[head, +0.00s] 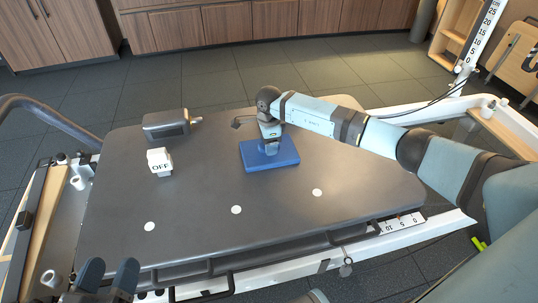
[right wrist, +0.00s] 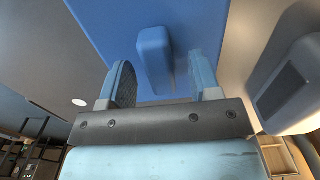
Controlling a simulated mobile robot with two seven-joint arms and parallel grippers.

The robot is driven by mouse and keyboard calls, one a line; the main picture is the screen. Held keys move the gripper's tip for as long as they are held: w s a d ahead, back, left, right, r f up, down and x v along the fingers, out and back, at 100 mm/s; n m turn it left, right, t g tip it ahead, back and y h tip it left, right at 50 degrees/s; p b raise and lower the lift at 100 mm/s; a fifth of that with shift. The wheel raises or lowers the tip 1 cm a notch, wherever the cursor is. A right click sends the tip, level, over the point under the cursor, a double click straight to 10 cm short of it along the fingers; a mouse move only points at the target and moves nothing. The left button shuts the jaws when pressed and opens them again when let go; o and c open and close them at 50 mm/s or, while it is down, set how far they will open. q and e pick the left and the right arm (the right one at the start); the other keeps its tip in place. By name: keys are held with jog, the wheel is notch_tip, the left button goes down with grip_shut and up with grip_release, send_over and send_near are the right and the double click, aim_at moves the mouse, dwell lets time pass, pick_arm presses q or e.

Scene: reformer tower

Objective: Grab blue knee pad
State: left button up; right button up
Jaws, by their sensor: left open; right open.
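The blue knee pad (head: 287,157) lies flat on the grey table top, toward its far side. In the right wrist view the flat blue pad (right wrist: 112,30) carries a raised blue block (right wrist: 153,52). My right gripper (head: 271,146) points down over the pad and hides part of it. In the right wrist view my right gripper (right wrist: 163,82) is open, with the raised block between or just beyond its fingers; I cannot tell whether they touch it. My left gripper (head: 105,277) is open and empty at the bottom left of the head view, away from the pad.
A white block marked OFF (head: 160,162) and a dark grey device (head: 166,124) sit on the grey table (head: 190,215) left of the pad. Handles run along the near edge. The table's near middle is clear, apart from flat white dots.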

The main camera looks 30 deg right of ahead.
jog(key=shift+f, duration=0.1)
jog(key=c, duration=1.1)
jog(key=shift+o, duration=0.2)
